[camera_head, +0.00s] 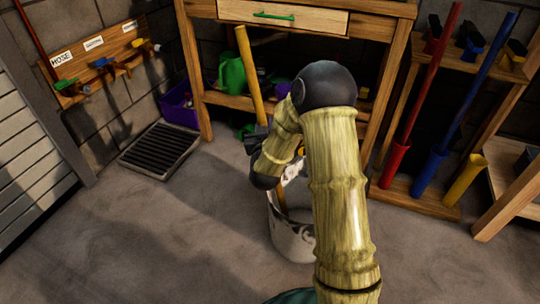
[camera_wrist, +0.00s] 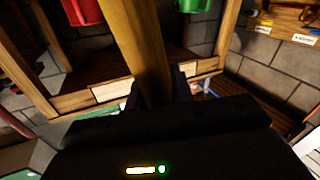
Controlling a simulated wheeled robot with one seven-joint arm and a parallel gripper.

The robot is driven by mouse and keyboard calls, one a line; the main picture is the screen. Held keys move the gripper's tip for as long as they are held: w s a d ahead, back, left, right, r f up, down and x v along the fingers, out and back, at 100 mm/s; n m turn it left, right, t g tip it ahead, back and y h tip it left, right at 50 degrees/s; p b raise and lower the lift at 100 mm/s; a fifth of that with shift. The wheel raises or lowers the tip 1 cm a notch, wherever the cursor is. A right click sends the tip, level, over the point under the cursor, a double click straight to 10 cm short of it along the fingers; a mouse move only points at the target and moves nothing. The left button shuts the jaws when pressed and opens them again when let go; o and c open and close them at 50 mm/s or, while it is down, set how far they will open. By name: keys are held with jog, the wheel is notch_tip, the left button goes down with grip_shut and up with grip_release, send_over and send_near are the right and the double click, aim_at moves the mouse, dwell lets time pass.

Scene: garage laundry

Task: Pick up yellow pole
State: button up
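The yellow pole (camera_head: 250,75) is a long wooden-looking rod, leaning slightly, with its lower part in a white bucket (camera_head: 290,240). My gripper (camera_head: 263,138) is at the pole's middle, partly hidden behind my arm. In the wrist view the pole (camera_wrist: 140,45) runs down between the two dark fingers of my gripper (camera_wrist: 155,95), close to both. The finger pads are hidden, so I cannot tell whether they press on the pole.
A wooden workbench (camera_head: 300,28) stands behind, with a green watering can (camera_head: 232,76) on its shelf. A rack at right holds a red pole (camera_head: 428,85) and a blue pole (camera_head: 478,80). A floor drain grate (camera_head: 160,147) lies at left. The front-left floor is clear.

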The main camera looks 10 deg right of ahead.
jog(key=shift+r, duration=0.15)
grip_shut()
notch_tip(320, 180, up, 10)
jog(key=p, duration=0.6)
notch_tip(320, 180, up, 23)
jog(key=p, duration=1.8)
send_over(242, 37)
jog(key=x, duration=0.3)
jog(key=shift+w+d+r, duration=0.15)
jog(key=shift+d, duration=0.1)
jog(key=shift+d+r, duration=0.1)
